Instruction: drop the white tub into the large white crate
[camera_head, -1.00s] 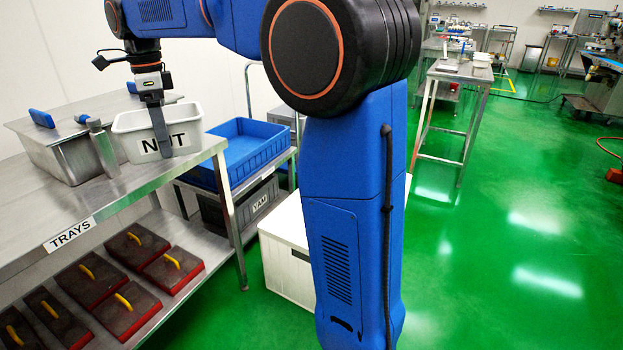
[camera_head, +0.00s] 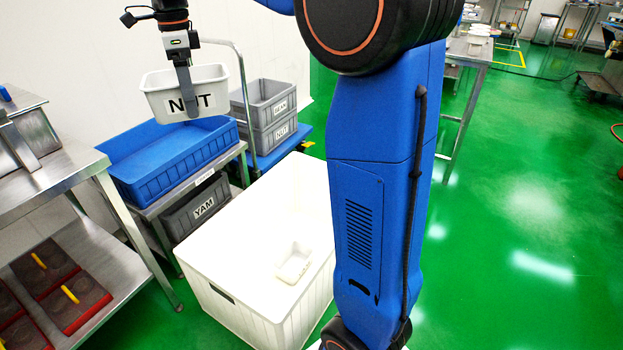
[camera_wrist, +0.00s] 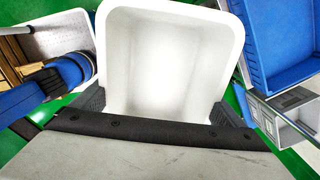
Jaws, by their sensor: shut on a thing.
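The white tub (camera_head: 208,92), marked "NUT" on its side, hangs from my gripper (camera_head: 190,113) above the blue tray's right end in the head view. In the wrist view the tub (camera_wrist: 168,60) is empty and fills the upper middle. The large white crate (camera_head: 222,246) stands on the floor, below and to the right of the tub. A small white container lies inside the crate (camera_head: 294,262). My arm hides the crate's right side.
A blue tray (camera_head: 165,175) sits on a rack with a grey "YAM" crate (camera_head: 197,212) below. Grey crates (camera_head: 265,105) are stacked on a blue trolley behind. A steel shelf (camera_head: 65,180) stands at the left. Green floor (camera_head: 520,200) is open at the right.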

